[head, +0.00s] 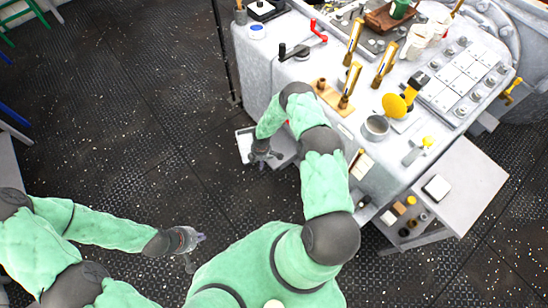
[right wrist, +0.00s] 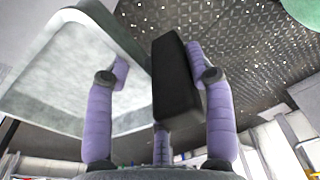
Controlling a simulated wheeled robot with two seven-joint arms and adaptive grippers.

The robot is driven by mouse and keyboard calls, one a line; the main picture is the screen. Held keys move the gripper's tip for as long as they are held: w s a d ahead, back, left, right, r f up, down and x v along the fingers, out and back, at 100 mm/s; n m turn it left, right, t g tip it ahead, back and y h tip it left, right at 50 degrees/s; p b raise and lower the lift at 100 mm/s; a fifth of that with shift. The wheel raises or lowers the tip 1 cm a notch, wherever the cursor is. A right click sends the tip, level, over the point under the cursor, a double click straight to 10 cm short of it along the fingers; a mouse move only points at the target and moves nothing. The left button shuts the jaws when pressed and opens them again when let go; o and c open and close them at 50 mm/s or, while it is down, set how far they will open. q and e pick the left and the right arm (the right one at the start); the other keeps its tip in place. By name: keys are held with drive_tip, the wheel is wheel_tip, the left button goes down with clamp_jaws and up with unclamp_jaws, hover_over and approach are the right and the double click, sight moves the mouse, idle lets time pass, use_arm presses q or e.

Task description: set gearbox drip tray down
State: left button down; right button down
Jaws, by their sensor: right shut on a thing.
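The gearbox drip tray (head: 243,143) is a pale grey, shallow, rimmed tray beside the left side of the grey machine. My right gripper (head: 264,156) is shut on it. In the right wrist view the tray (right wrist: 75,75) fills the left side, tilted in the picture. A black block (right wrist: 178,85), which looks like its handle, sits between the purple fingers (right wrist: 158,72). Whether the tray touches anything below cannot be told. My left gripper (head: 192,246) is open and empty over the dark floor, apart from the tray.
A grey side table (head: 465,175) stands at right, with small items on a shelf below.

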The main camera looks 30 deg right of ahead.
drive_tip(key=d+b, duration=0.1)
drive_tip(key=d, duration=0.2)
drive_tip(key=d+f+b, duration=0.1)
drive_tip(key=d, duration=0.1)
drive_tip(key=d+f+b, duration=0.1)
drive_tip(key=d, duration=0.2)
drive_tip(key=shift+w+d, duration=0.3)
drive_tip(key=shift+d, duration=0.05)
wheel_tip(320, 180, down, 5)
drive_tip(key=b, duration=0.2)
drive_tip(key=shift+b, duration=0.35)
drive_tip(key=shift+d+f, duration=0.1)
drive_tip(key=shift+d, duration=0.05)
drive_tip(key=shift+c, duration=2.2)
unclamp_jaws()
